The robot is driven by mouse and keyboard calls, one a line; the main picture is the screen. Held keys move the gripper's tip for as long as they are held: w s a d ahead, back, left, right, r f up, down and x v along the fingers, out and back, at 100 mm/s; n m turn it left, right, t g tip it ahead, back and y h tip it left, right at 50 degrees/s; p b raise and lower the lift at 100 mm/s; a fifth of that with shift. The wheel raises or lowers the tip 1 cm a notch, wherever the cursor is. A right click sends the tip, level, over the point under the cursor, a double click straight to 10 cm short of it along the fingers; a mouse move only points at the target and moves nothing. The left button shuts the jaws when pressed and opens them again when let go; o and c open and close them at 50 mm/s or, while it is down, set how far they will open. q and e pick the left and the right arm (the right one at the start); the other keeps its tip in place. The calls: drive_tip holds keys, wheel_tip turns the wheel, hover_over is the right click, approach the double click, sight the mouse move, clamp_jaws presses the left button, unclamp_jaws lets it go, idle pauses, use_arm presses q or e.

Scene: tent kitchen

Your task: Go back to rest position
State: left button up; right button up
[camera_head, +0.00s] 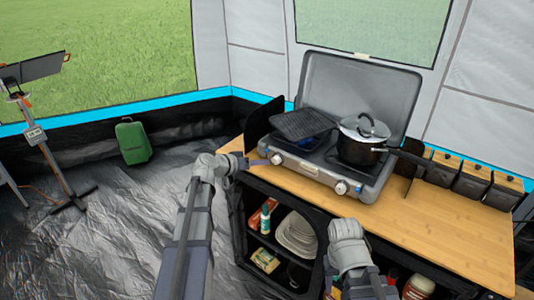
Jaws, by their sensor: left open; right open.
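My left arm reaches up from the bottom of the head view and bends right at the wrist. My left gripper (258,161) is small in the picture, at the left edge of the wooden counter (440,225), close to the front left of the camping stove (310,172). It is open, and I see nothing held in it. My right arm (347,245) comes up from the bottom, in front of the counter's front edge. Its gripper does not show; it is hidden behind the arm's own links.
A black pot (357,150) with a glass lid stands on the stove's right side, a dark grill plate (303,124) on its left. Shelves under the counter hold plates (296,235). A green canister (133,142) and a tripod stand (50,160) are at left. The floor between is clear.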

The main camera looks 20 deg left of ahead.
use_arm(q)
drive_tip(key=s+d+f+m+g+p, duration=0.25)
drive_tip(key=s+d, duration=0.35)
drive_tip(key=d, duration=0.3)
drive_tip(key=s+d+f+m+g+p, duration=0.1)
drive_tip(key=s+d+f+g, duration=0.25)
drive_tip(key=s+d, duration=0.35)
drive_tip(key=s+d+g+y+p, duration=0.1)
drive_tip(key=s+y, duration=0.3)
drive_tip(key=s, duration=0.4)
drive_tip(key=s+d+g+y+p, duration=0.2)
drive_tip(key=s+d+g+y, duration=0.1)
drive_tip(key=s, duration=0.6)
drive_tip(key=shift+d+g+y, duration=0.3)
drive_tip(key=shift+g+y, duration=0.1)
drive_tip(key=shift+g, duration=0.4)
